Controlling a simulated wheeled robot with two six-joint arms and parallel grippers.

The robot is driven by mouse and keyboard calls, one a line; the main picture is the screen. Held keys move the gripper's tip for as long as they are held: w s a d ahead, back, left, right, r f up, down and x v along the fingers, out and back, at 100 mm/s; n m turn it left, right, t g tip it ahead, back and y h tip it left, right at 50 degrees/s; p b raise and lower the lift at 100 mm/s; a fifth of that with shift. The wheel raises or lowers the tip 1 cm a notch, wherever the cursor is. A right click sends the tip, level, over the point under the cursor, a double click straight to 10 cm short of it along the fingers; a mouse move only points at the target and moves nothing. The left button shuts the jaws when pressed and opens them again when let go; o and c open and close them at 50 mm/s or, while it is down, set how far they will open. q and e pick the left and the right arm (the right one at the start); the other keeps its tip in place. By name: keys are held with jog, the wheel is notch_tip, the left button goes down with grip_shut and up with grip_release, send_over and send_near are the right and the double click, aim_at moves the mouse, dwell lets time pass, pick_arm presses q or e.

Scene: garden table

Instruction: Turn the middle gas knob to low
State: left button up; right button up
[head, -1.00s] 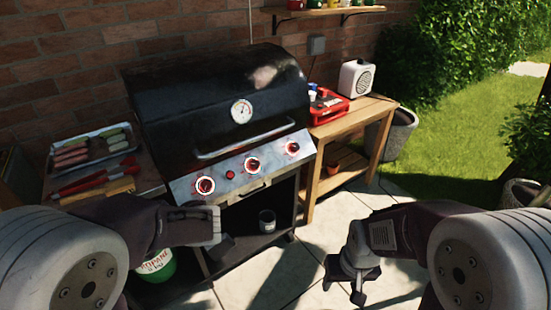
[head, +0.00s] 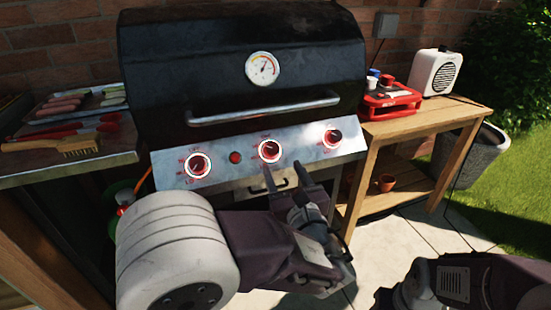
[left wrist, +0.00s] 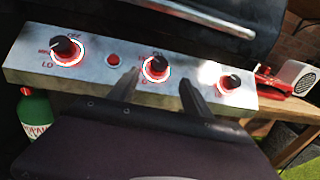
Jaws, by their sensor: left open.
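The middle gas knob (head: 269,150) is a dark knob in a red and white ring on the grill's steel front panel (head: 225,163). Small markings surround it; I cannot read its setting surely. My left gripper (head: 284,172) is open, its two fingers pointing at the panel just below and right of this knob. In the left wrist view the middle knob (left wrist: 156,67) appears between the spread fingers (left wrist: 157,84), with no clear contact. My right gripper is only partly in view at the bottom right edge; its fingers are not clear.
Other knobs sit left (head: 198,165) and right (head: 332,138), with a red button (head: 235,157) between left and middle. The lid handle (head: 265,108) juts out above. A wooden side table (head: 440,125) stands at right, a food tray (head: 40,118) at left.

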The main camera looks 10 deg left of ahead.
aim_at(272, 149)
pick_arm(q)
jog(key=b+x, duration=0.2)
jog(key=x, duration=0.5)
jog(key=shift+w+a+f, duration=0.1)
jog(key=shift+w+a, duration=0.15)
jog(key=shift+a, duration=0.05)
jog(key=shift+w+a+b, duration=0.2)
jog(key=shift+w+b, duration=0.1)
jog(key=shift+w, duration=0.2)
grip_shut()
